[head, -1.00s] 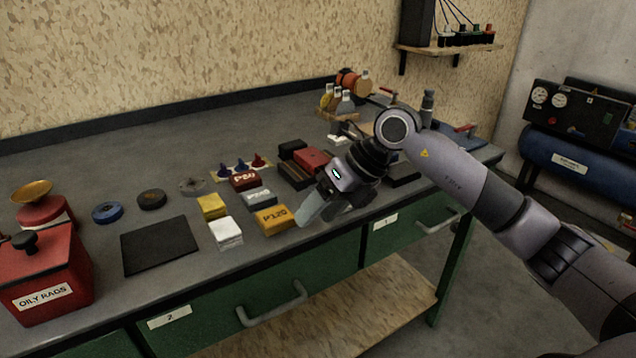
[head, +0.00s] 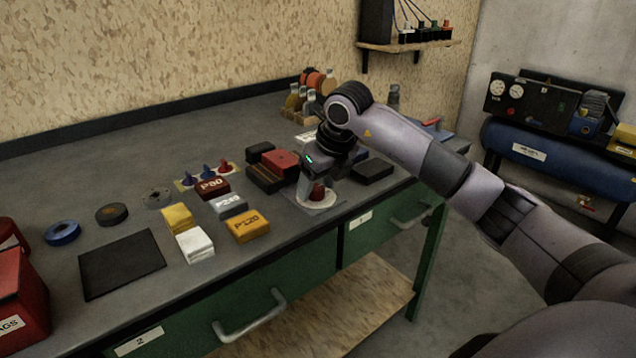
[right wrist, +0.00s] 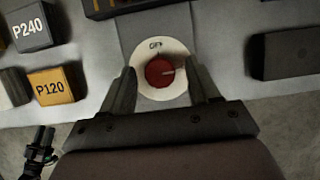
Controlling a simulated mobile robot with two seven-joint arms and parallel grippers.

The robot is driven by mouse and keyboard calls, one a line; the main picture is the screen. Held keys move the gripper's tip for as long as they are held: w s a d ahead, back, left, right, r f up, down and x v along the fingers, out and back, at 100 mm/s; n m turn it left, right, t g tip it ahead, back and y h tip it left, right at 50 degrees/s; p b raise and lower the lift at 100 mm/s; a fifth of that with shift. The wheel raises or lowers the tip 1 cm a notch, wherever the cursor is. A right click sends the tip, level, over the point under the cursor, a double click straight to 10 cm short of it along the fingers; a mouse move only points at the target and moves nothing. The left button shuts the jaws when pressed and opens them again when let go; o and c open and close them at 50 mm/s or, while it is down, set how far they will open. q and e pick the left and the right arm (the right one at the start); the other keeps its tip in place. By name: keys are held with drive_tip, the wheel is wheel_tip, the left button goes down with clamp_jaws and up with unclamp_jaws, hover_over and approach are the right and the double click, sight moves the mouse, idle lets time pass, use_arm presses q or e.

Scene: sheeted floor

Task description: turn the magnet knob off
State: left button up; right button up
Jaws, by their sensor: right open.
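The magnet knob (right wrist: 160,72) is a round red knob with a pale pointer line, on a white disc (right wrist: 150,92) marked "OFF" at its far side. In the head view the red knob (head: 317,193) shows below my right gripper, near the bench's front edge. My right gripper (right wrist: 166,80) is open, with one finger on each side of the knob. I cannot tell whether the fingers touch it. My left gripper is in neither view.
Sanding blocks marked P120 (head: 248,229) and P240 (head: 229,206) lie left of the knob. A red-topped block (head: 281,163) stands just behind it, and a dark flat box (head: 372,170) lies to its right. Bottles (head: 302,102) stand further back. The front left bench has a black mat (head: 121,263).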

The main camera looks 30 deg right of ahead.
drive_tip(key=c, duration=1.1)
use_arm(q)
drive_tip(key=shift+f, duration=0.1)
use_arm(e)
drive_tip(key=shift+o, duration=0.3)
